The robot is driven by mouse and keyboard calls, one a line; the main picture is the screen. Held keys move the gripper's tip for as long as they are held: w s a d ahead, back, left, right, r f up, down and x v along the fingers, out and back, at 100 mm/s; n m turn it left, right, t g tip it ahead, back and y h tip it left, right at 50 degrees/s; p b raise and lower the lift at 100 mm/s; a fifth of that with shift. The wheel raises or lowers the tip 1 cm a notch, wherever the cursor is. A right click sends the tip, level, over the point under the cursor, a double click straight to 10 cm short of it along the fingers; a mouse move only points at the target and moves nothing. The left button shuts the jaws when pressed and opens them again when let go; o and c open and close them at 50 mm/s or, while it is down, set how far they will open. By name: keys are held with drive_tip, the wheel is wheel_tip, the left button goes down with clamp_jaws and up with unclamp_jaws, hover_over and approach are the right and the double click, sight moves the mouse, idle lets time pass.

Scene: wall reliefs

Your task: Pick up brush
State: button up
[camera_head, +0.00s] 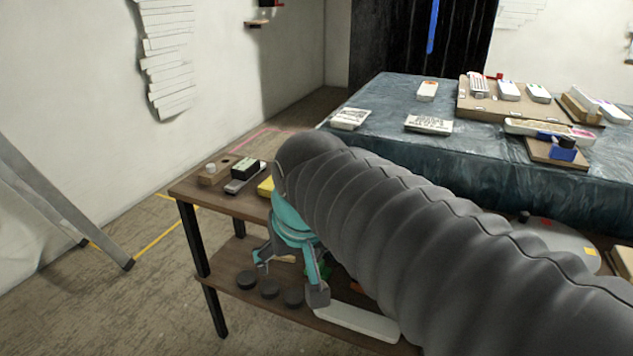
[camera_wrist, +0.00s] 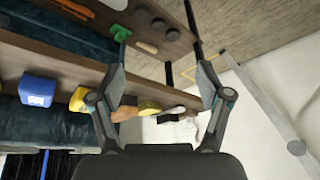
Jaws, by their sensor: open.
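My gripper (camera_head: 290,276) is open and empty, pointing down beside the near side of a two-level wooden table (camera_head: 228,201). Its spread fingers also show in the wrist view (camera_wrist: 160,48). I cannot tell for sure which thing is the brush. A small green object (camera_head: 322,270) is partly hidden behind the gripper on the lower shelf; it shows near the left fingertip in the wrist view (camera_wrist: 120,32). A short wooden piece (camera_wrist: 147,46) lies near it, between the fingers in that view. Contact with the gripper is not visible.
Several dark round discs (camera_head: 269,288) and a long white case (camera_head: 356,322) are on the lower shelf. The tabletop edge lies close to the gripper and carries a yellow object (camera_head: 265,187) and a black-green box (camera_head: 246,168). A cloth-covered table (camera_head: 385,104) stands behind.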

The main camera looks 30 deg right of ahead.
drive_tip(key=w+d+r+m+g+p, duration=0.1)
drive_tip(key=w+d+r+m+g, duration=0.1)
drive_tip(key=w+d+r+m, duration=0.65)
drive_tip(key=w+d+r+g+p, duration=0.15)
drive_tip(key=w+d, duration=0.45)
drive_tip(key=w, duration=0.8)
drive_tip(key=shift+g+h, duration=0.25)
drive_tip(key=shift+h, duration=0.15)
drive_tip(key=f, duration=0.5)
drive_tip(key=d+f+b, duration=0.1)
drive_tip(key=f, duration=0.2)
drive_tip(key=shift+w, duration=0.15)
drive_tip(key=shift+a+f+b, duration=0.15)
drive_tip(key=shift+f+b, duration=0.15)
drive_tip(key=shift+f, duration=2.45)
drive_tip(key=c, duration=1.3)
